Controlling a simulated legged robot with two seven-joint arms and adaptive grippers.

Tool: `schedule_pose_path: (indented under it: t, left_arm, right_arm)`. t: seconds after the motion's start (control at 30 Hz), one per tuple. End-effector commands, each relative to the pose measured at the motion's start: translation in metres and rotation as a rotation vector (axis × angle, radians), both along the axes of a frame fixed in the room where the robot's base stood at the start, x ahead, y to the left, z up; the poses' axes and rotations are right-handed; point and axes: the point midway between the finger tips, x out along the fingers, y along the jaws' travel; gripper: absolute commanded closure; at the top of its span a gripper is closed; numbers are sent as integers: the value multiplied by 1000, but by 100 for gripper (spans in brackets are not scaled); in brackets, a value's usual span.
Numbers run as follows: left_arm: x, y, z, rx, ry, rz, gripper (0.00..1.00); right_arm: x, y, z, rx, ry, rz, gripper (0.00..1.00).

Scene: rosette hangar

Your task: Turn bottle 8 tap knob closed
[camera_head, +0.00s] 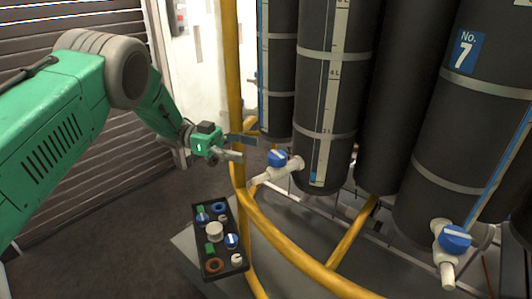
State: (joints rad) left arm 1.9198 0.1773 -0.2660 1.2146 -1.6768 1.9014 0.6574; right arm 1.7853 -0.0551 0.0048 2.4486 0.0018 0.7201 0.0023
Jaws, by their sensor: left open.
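A black bottle (328,115) with a litre scale stands in the middle. Its number is out of view, so I cannot tell for sure that it is bottle 8. A white tap (268,176) sticks out low on its left side and carries a blue knob (277,158). My left gripper (249,147) is open and empty, left of this knob and slightly above it in the picture, apart from it. Its fingers point right toward the knob. My right gripper is not in view.
A bottle labelled No. 7 (466,110) stands at the right, with a blue-knobbed tap (455,238). A curved yellow rail (283,238) with an upright post (234,60) runs in front of the bottles. A black tray (225,265) of small parts sits below my gripper.

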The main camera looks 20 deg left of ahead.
Motion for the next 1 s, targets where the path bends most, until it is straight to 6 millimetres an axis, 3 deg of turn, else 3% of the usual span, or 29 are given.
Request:
schedule_pose_path:
  t: [0.1,0.3,0.83,0.93,1.0]
  left_arm:
    - [1,20,-1,0,2,1,42]
    - [2,35,-1,1,1,0,42]
    - [2,35,-2,-2,3,4,42]
    - [6,28,-11,-23,10,64,42]
    - [12,18,-28,-47,24,171,42]
  right_arm:
    - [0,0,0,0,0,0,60]
    - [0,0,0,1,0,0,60]
    - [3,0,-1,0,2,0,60]
    - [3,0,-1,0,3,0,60]
    - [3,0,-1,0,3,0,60]
